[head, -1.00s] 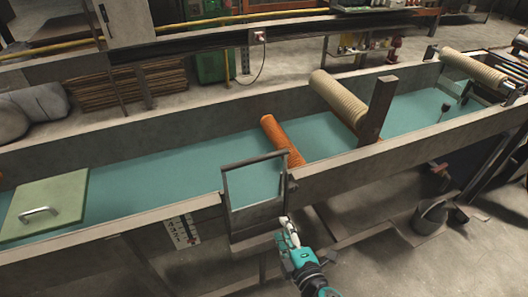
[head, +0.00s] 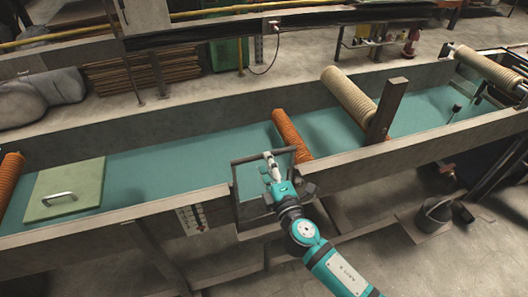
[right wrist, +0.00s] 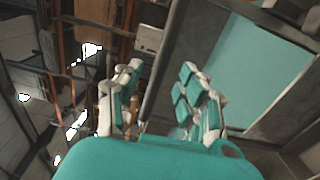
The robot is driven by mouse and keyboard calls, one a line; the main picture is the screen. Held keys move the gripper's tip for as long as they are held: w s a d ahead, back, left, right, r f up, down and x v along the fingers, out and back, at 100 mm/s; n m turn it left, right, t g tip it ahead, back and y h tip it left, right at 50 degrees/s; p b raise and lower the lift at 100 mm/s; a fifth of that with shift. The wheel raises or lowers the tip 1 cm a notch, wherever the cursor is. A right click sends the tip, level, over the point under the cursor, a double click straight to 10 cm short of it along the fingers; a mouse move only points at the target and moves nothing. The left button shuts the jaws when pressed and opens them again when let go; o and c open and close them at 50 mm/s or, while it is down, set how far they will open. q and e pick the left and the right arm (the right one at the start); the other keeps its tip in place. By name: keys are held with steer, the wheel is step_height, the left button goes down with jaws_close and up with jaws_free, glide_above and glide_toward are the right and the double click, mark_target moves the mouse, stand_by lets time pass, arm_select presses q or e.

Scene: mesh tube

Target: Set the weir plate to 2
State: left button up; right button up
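The weir plate is a dark grey framed gate (head: 242,180) set in the near wall of the trough, with teal showing behind it. A white scale label with dark marks (head: 191,219) is on the wall to its left; its numbers are too small to read. My right gripper (head: 268,158) is at the gate's top bar and hides part of the gate. In the right wrist view its two fingers (right wrist: 160,98) stand apart, with a dark bar (right wrist: 160,75) running between them. I cannot tell whether they touch it. My left gripper is not in view.
The long trough holds teal water (head: 180,165). An orange ribbed tube (head: 292,135) lies just behind the gate, and a beige tube (head: 348,95) beside a post (head: 386,110). A green lid (head: 65,188) is at left. A bucket (head: 434,214) stands on the floor at right.

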steer(key=shift+x, duration=2.1)
steer(key=shift+c, duration=0.5)
jaws_close()
steer(key=shift+w+f, duration=0.1)
steer(key=shift+f, duration=0.05)
